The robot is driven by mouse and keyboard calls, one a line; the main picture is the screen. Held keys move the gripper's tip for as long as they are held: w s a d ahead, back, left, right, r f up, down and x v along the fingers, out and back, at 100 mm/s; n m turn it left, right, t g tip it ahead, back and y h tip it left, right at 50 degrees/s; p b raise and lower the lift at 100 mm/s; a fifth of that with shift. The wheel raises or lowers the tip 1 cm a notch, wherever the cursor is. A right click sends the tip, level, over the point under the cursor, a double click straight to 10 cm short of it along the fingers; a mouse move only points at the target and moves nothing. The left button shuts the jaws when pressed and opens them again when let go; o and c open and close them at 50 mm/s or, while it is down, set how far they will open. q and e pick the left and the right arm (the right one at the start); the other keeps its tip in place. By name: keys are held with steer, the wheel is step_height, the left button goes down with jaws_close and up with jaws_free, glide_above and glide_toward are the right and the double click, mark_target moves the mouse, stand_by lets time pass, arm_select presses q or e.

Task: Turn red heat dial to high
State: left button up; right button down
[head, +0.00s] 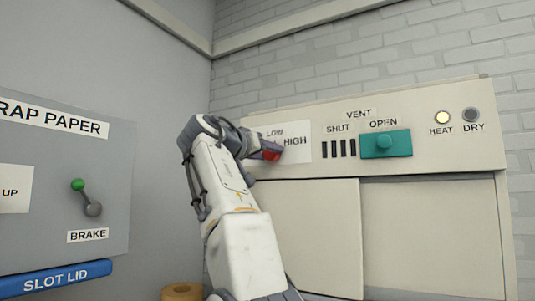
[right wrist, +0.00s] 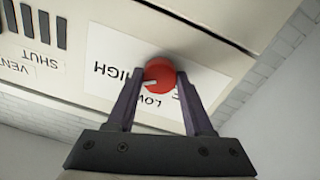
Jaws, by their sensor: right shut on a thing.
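The red heat dial (right wrist: 159,74) sits on a white label plate (right wrist: 100,58) marked LOW and HIGH. In the right wrist view the plate shows upside down. My right gripper (right wrist: 160,82) is shut on the dial, one finger on each side. The dial's white pointer mark faces left in that view, toward the side of HIGH, roughly between LOW and HIGH. In the head view the red dial (head: 271,154) is partly hidden by my right gripper (head: 268,149). Another word on the plate is mostly hidden by a finger. My left gripper is not in view.
Right of the dial are vent slots (head: 338,149) and a teal vent slider (head: 386,144) under OPEN. The HEAT lamp (head: 442,118) glows yellow; the DRY lamp (head: 471,115) is dark. On the left, a grey panel carries a green-knobbed brake lever (head: 85,197) above a blue slot lid (head: 54,279).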

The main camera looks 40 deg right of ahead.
steer(key=shift+f+m, duration=0.15)
steer(key=shift+m, duration=0.15)
steer(key=shift+c, duration=1.4)
jaws_free()
steer(key=b+v, duration=0.2)
steer(key=v, duration=0.8)
steer(key=shift+s+a, duration=0.15)
steer(key=shift+a, duration=0.05)
